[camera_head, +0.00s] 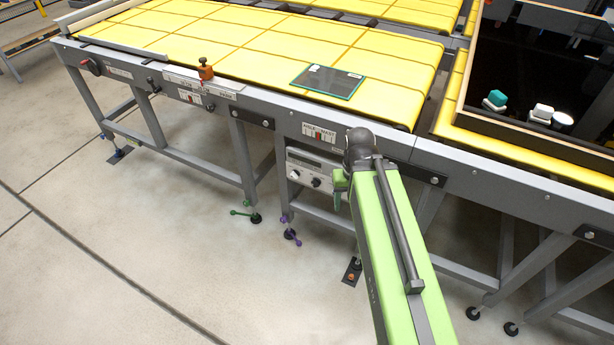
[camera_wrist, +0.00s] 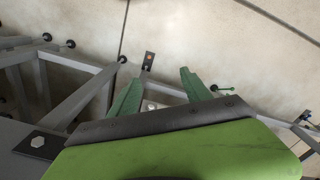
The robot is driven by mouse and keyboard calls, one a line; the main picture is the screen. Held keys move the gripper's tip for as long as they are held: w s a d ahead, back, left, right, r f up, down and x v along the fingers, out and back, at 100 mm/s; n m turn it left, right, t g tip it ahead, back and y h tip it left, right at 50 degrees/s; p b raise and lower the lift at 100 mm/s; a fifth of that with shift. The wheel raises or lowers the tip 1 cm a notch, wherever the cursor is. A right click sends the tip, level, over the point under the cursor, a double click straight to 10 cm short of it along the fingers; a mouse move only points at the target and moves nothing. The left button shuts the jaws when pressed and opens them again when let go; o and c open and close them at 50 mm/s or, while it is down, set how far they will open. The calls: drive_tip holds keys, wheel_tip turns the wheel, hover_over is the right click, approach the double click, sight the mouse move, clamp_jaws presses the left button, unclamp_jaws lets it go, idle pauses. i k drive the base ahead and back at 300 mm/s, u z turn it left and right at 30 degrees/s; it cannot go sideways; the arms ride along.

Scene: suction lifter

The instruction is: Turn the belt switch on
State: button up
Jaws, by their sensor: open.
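The yellow belt table (camera_head: 190,30) stands across the head view. Its grey front rail carries a small labelled plate with a red and dark switch (camera_head: 319,134), and a similar plate with a red part (camera_head: 190,97) farther left. I cannot tell from the labels which is the belt switch. A grey control box with knobs (camera_head: 312,172) sits under the rail. My gripper (camera_wrist: 160,76) shows two green fingers spread apart with nothing between them in the wrist view. In the head view my gripper is mostly hidden by my arm, in front of the rail beside the control box.
A dark glass pane with a green edge (camera_head: 328,82) lies on the belt. An orange knob (camera_head: 206,70) stands at the rail's edge. Table legs (camera_head: 245,160) stand below; the floor in front is clear.

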sight(294, 175)
drive_tip(key=u, duration=2.5)
drive_tip(key=i, duration=0.35)
drive_tip(key=z, duration=0.45)
drive_tip(key=k, duration=0.8)
drive_tip(key=z, duration=0.2)
drive_tip(key=i, duration=0.85)
drive_tip(key=u, duration=0.1)
